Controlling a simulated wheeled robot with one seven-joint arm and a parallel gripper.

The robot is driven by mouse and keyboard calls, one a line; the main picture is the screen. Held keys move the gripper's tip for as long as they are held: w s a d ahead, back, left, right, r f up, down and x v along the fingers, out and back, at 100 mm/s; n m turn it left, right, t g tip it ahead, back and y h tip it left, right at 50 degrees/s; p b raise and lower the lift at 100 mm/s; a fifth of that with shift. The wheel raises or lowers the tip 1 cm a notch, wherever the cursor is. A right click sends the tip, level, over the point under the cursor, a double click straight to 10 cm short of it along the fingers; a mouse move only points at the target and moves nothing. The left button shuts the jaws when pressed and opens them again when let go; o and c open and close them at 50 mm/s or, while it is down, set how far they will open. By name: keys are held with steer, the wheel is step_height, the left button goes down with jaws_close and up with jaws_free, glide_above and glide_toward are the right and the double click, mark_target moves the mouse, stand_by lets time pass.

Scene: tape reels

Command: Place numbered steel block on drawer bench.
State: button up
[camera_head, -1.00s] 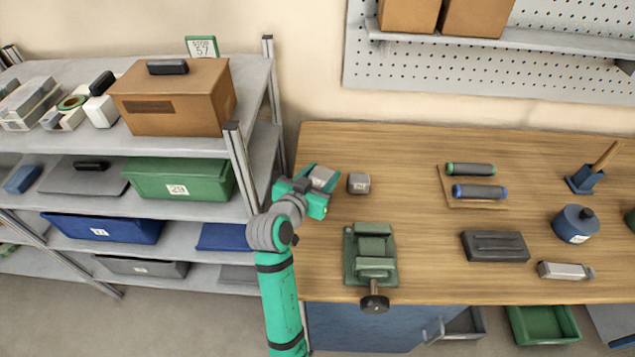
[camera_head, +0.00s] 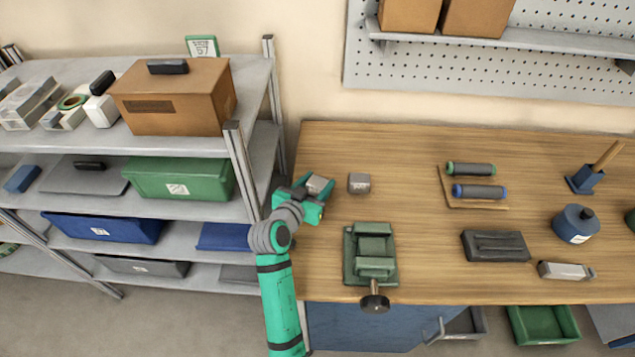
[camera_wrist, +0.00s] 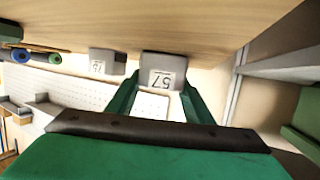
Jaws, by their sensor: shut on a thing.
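My gripper (camera_head: 312,190) is over the left edge of the drawer bench (camera_head: 412,210), which has a wooden top. It is shut on a grey steel block (camera_head: 318,184).
A green vise (camera_head: 371,256) stands in front of the second block. Two rollers on a board, a dark grey block (camera_head: 495,246) and a blue pot (camera_head: 575,224) stand farther right. A shelf rack with a 57 sign (camera_head: 202,46) is at left. Bench behind the blocks is clear.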

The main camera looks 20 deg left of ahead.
steer(key=o, duration=1.3)
steer(key=shift+f, duration=0.1)
steer(key=shift+r, duration=0.2)
steer(key=v, duration=1.2)
steer(key=shift+d, duration=0.1)
